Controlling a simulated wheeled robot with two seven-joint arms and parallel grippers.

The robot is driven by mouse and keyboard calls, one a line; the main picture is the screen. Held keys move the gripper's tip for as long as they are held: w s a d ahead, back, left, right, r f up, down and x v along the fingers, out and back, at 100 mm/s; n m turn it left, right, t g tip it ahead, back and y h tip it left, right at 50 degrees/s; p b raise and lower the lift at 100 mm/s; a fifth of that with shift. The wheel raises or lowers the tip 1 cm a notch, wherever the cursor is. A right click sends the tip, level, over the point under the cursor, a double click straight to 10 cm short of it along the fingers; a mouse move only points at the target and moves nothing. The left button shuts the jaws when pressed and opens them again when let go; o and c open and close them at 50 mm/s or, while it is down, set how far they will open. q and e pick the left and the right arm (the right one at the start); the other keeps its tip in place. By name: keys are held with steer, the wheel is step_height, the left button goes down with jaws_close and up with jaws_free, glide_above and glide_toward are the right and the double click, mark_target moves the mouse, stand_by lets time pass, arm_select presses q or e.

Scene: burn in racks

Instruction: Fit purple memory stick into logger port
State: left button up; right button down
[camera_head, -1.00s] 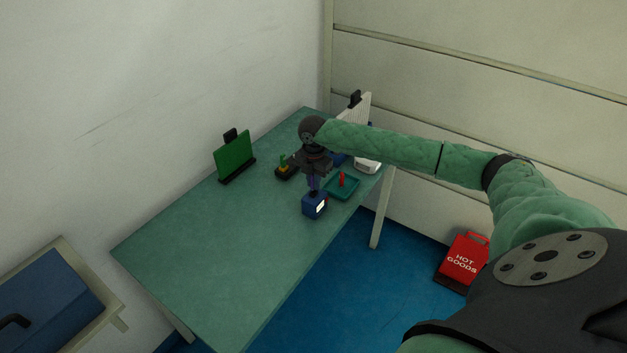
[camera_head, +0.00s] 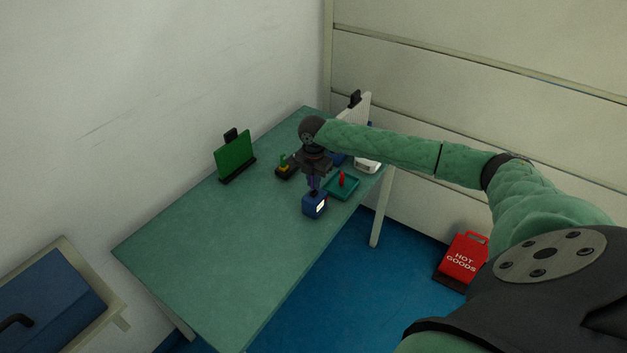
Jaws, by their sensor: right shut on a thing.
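The logger (camera_head: 310,208) is a small dark blue box with a white label, standing on the green table (camera_head: 215,255) near its right edge. My right gripper (camera_head: 313,188) points down directly above the logger. It is shut on the purple memory stick (camera_head: 313,182), of which only a thin purple strip shows between the dark fingers. The fingertips are at the top of the logger. I cannot tell whether the stick is inside the port, which is hidden by the gripper. My left gripper is not in view.
A teal tray (camera_head: 352,192) with a red piece (camera_head: 342,179) is just right of the logger. A black and yellow item (camera_head: 284,172), a green panel (camera_head: 235,156) and a white device (camera_head: 368,166) stand farther back. The table's front left is clear.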

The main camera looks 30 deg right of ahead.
steer(key=shift+p, duration=0.45)
steer(key=shift+f+b, duration=0.3)
steer(key=shift+f, duration=0.7)
stand_by(0.9)
steer(key=c, duration=1.3)
jaws_free()
steer(key=shift+c, duration=0.2)
